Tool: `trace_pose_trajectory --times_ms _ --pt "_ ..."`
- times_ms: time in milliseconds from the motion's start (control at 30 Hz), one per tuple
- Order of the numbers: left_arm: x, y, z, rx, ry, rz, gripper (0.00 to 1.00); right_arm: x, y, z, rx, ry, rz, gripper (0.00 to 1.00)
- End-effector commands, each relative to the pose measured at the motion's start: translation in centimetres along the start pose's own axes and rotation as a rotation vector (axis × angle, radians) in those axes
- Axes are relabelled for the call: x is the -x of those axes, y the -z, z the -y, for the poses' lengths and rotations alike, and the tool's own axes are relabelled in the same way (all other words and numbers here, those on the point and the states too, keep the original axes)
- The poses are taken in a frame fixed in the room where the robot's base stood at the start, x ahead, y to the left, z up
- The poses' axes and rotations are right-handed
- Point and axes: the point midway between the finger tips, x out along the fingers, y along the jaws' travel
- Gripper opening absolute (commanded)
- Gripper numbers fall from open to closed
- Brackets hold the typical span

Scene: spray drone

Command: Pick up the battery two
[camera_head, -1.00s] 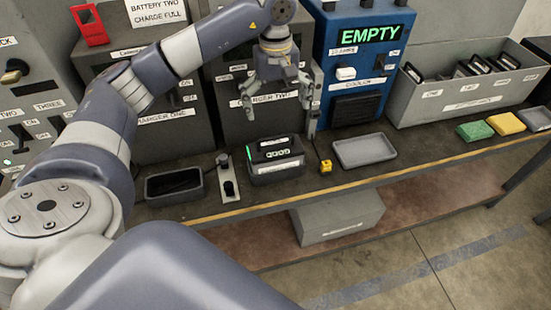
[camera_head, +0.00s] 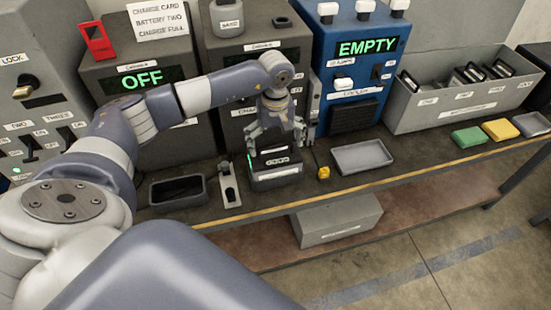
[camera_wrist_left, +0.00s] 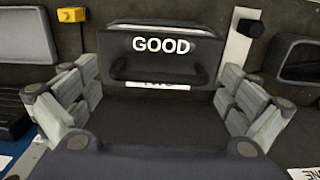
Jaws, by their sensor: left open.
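A dark battery (camera_head: 275,158) sits upright in a grey holder (camera_head: 277,180) on the bench. In the left wrist view the dark battery (camera_wrist_left: 155,70) has a handle bar, and a GOOD sign shows at its top. A white label below the handle is partly hidden. My left gripper (camera_head: 276,145) is open just above the battery. In the left wrist view the open gripper (camera_wrist_left: 158,78) has one finger on each side of it. I cannot tell whether the fingers touch it. My right gripper is out of view.
Beside the holder are a black tray (camera_head: 177,204), a small lever switch (camera_head: 229,186), a yellow block (camera_head: 323,173) and a grey tray (camera_head: 362,169). Behind stand a charger reading OFF (camera_head: 140,77) and a blue EMPTY machine (camera_head: 367,47). A grey bin (camera_head: 440,117) stands right.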

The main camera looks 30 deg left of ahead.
Motion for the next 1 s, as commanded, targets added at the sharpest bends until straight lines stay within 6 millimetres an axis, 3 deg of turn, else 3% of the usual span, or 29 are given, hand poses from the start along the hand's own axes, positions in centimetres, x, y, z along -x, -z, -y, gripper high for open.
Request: trace_pose_trajectory --times_ms 133,400,500,767,1000 --pt "0.0 0.0 0.0 0.000 0.000 0.000 0.98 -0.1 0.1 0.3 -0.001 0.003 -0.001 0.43" --pt "0.0 0.0 0.0 0.000 -0.001 0.000 0.36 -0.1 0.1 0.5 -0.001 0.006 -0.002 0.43" --pt "0.4 0.1 -0.2 0.001 -0.008 -0.003 0.20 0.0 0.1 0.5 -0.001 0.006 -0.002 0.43" --pt "0.7 0.1 -0.2 0.000 -0.009 -0.004 0.20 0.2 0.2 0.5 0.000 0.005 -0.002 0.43" --pt "4.0 0.2 -0.2 0.000 -0.010 -0.005 0.19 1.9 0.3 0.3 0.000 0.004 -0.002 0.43"
